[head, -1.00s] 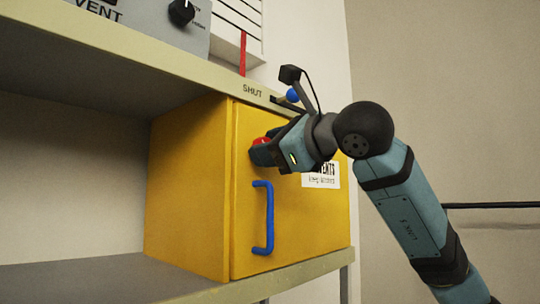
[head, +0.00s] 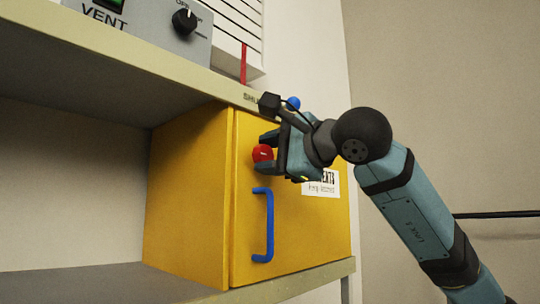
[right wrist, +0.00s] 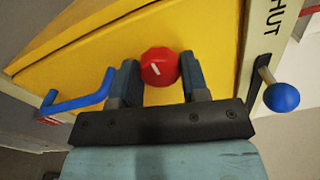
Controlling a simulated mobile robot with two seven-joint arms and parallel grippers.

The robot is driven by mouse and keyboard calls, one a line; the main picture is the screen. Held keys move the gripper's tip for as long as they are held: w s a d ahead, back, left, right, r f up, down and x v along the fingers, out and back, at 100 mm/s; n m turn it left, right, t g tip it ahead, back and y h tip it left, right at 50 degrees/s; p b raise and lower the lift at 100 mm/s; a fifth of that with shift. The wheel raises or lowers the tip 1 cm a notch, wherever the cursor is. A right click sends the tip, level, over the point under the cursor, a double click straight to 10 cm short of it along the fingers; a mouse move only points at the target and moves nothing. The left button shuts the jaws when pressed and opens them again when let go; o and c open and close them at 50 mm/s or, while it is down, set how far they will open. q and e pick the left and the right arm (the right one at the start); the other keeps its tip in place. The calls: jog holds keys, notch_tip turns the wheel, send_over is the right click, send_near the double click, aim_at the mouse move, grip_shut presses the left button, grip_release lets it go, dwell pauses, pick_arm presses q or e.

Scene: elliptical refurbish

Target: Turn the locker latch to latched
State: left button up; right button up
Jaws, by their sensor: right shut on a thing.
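The locker latch is a red round knob (head: 262,153) with a white pointer mark, on the upper part of the yellow locker door (head: 290,210). My right gripper (head: 268,153) has its two fingers on either side of the knob and is shut on it. In the right wrist view the red knob (right wrist: 158,66) sits between the fingertips (right wrist: 159,72), its white mark slanting. The locker door looks closed. My left gripper is not in view.
A blue handle (head: 268,225) is on the door below the knob. A blue ball-ended lever (right wrist: 281,97) sticks out beside the shelf edge marked SHUT. A grey VENT box (head: 150,25) stands on the shelf above. The shelf space left of the locker is empty.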

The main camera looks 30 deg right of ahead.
dwell(0.5)
jog(key=o, duration=0.9)
jog(key=b+v, duration=0.2)
jog(key=v, duration=1.2)
